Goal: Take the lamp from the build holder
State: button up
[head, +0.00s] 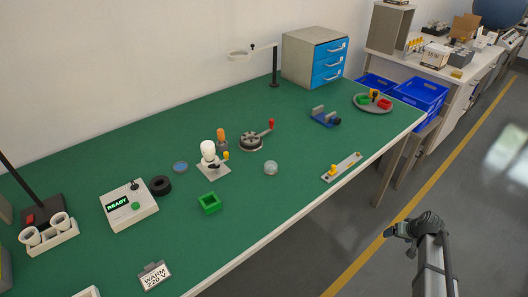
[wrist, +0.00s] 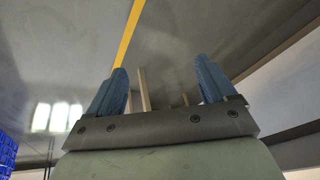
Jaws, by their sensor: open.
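The lamp (head: 208,150) is a white bulb standing upright on the build holder (head: 213,169), a light grey square base near the middle of the green table. A small yellow part (head: 226,156) sits at the holder's right side. My gripper (head: 417,225) is off the table's right front side, over the floor, far from the lamp. In the wrist view my gripper (wrist: 160,90) has its two blue fingers apart with nothing between them. The lamp is not in the wrist view.
An orange-topped part (head: 221,136) stands close behind the lamp. A green square block (head: 209,203) lies in front of it. A box reading READY (head: 130,205) and a black ring (head: 160,186) are to the left. A clamp with a red knob (head: 252,141) is to the right.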

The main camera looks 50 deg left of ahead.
jog(key=w+a+r+n+t+y, duration=0.15)
jog(key=w+a+r, duration=0.25)
jog(key=a+r, duration=0.65)
jog(key=w+a+r+n+t+y, duration=0.15)
jog(key=w+a+r, duration=0.25)
jog(key=a+r, duration=0.65)
jog(key=s+a+r+n+g+y, duration=0.1)
jog(key=s+a+r+n, duration=0.15)
jog(key=a+r, duration=0.5)
jog(key=s+a+r+n+g, duration=0.1)
jog(key=s+a+r, duration=0.2)
jog(key=a+r, duration=0.45)
jog(key=r+n+g+h, duration=0.2)
jog(key=n+g+h, duration=0.15)
jog(key=h, duration=0.45)
send_over(208, 144)
jog(key=shift+f, duration=0.15)
notch_tip(208, 144, down, 7)
jog(key=shift+a+f, duration=0.1)
jog(key=shift+f, duration=0.1)
jog(key=shift+s+a+f, duration=0.1)
jog(key=shift+a+f, duration=0.05)
jog(key=shift+f, duration=2.8)
